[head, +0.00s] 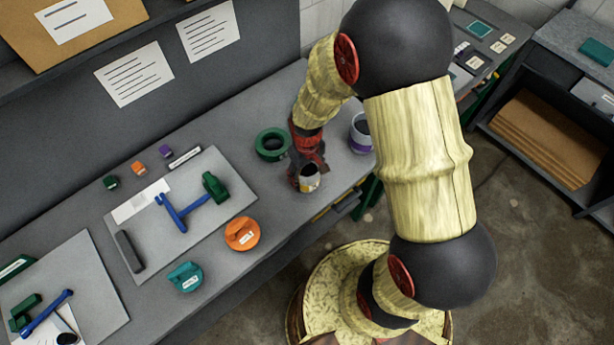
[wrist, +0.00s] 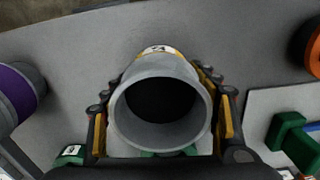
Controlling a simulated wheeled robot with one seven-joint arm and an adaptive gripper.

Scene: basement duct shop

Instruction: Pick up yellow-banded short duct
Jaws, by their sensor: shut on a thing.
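The yellow-banded short duct (head: 309,183) is a short grey tube with a yellow band and a small white label. In the head view it is at my gripper (head: 306,168), over the front part of the grey bench. In the wrist view the duct (wrist: 162,72) sits between the two fingers of my gripper (wrist: 162,90), its open round end facing the camera. The fingers are shut on it from both sides. I cannot tell whether its far end touches the bench.
A purple-banded duct (head: 359,137) stands to the right and a green ring-shaped piece (head: 272,144) to the left. An orange piece (head: 242,234) and a teal piece (head: 185,277) lie near the bench's front edge. A grey board (head: 225,180) holds blue and green tools.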

